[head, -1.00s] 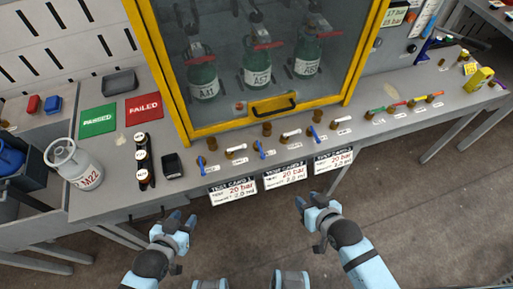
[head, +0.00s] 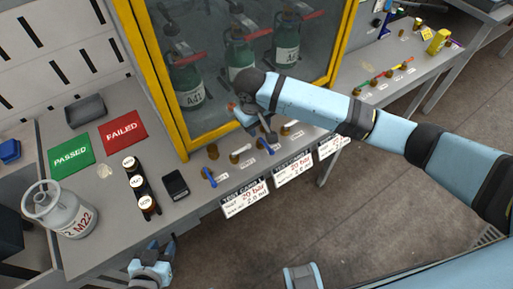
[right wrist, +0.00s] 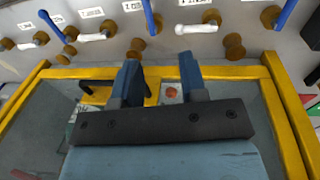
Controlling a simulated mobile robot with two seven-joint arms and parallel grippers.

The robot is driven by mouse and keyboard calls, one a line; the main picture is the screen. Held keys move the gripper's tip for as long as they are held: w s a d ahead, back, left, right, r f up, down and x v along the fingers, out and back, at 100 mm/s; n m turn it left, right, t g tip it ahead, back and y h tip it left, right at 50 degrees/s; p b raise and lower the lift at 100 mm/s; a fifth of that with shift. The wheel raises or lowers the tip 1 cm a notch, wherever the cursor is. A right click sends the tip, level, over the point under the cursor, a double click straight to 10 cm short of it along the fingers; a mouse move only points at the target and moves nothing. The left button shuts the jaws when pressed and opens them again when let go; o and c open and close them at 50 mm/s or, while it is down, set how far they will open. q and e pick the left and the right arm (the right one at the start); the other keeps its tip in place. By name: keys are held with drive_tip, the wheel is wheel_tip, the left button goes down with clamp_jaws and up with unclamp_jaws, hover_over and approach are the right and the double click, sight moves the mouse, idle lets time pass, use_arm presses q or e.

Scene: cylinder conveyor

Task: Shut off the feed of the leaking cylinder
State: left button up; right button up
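Behind the glass of the yellow-framed cabinet (head: 343,50) stand three green cylinders: one marked A41 (head: 190,80), a middle one (head: 238,55) partly behind my right arm, and a right one (head: 286,50). No leak is discernible. Along the bench in front is a row of valves, with blue levers (head: 208,177) and white levers (head: 240,154). My right gripper (head: 262,130) is open and empty over this row. In the right wrist view its fingers (right wrist: 160,80) are apart, near a blue lever (right wrist: 150,15) and a white lever (right wrist: 197,28), touching neither. My left gripper (head: 161,247) is open and empty below the bench's front edge.
Test cards (head: 246,196) hang on the bench front. A grey M22 cylinder (head: 58,212), dark bottles (head: 139,187), a black device (head: 175,184), and green PASSED (head: 71,157) and red FAILED (head: 123,130) mats occupy the left. Coloured valves (head: 385,78) stand at right.

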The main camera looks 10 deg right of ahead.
sight(267, 146)
drive_tip(key=d+f, duration=0.1)
drive_tip(key=f, duration=0.3)
drive_tip(key=w+d+f, duration=0.1)
drive_tip(key=f, duration=0.3)
drive_tip(key=d+f, duration=0.1)
drive_tip(key=f, duration=0.3)
drive_tip(key=shift+w+d+f, duration=0.2)
drive_tip(key=shift+w+f, duration=0.1)
drive_tip(key=shift+f, duration=0.05)
clamp_jaws()
